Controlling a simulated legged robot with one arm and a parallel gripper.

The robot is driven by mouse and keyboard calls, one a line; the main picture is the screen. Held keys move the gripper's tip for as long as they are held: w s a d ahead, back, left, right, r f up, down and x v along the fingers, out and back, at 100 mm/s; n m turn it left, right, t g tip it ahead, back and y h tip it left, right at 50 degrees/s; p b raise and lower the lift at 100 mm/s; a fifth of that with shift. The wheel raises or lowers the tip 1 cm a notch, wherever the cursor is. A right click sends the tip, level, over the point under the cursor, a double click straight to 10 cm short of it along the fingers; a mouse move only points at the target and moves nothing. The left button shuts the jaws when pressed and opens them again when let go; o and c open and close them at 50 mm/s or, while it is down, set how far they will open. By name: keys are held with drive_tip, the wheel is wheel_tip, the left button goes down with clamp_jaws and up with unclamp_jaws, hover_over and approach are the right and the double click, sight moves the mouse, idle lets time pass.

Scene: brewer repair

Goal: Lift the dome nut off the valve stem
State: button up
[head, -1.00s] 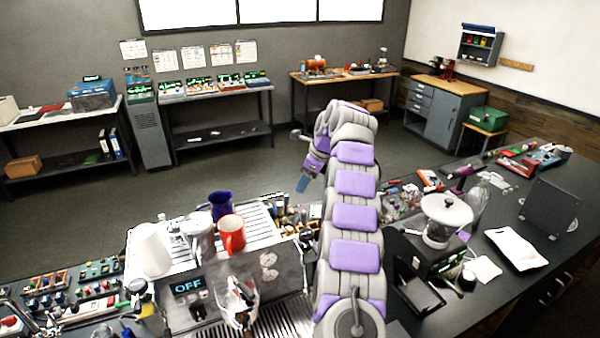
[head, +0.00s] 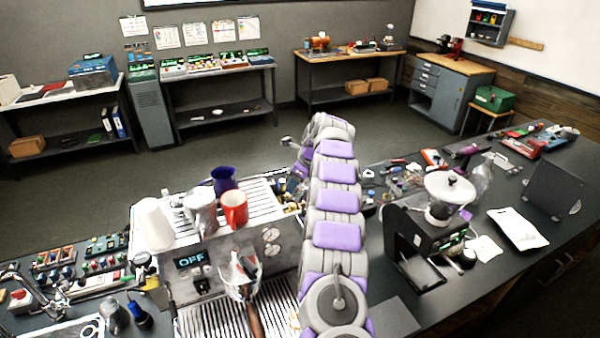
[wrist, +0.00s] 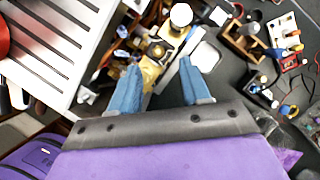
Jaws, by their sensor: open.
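In the wrist view my gripper (wrist: 160,84) points down at the dark bench with its two blue fingers apart and nothing between them. Just beyond the fingertips is a brass-coloured fitting (wrist: 151,70) with a dark, round-topped piece (wrist: 157,50) on it. Above that stands a pale round-topped part (wrist: 181,15) on a brass-coloured base. I cannot tell for certain which of these is the dome nut, and no valve stem can be made out. In the head view my arm hides the fingers and most of this area.
The espresso machine (head: 222,262), reading OFF, stands left of my arm, with a red mug (head: 234,208) and other cups on top. A grinder (head: 425,240) stands to the right. Small parts crowd the bench around the fingers; bare bench (wrist: 228,85) shows to their right.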

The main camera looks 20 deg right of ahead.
sight(290, 198)
drive_tip(key=shift+x, duration=2.4)
drive_tip(key=shift+a, duration=0.15)
drive_tip(key=shift+c, duration=0.3)
clamp_jaws()
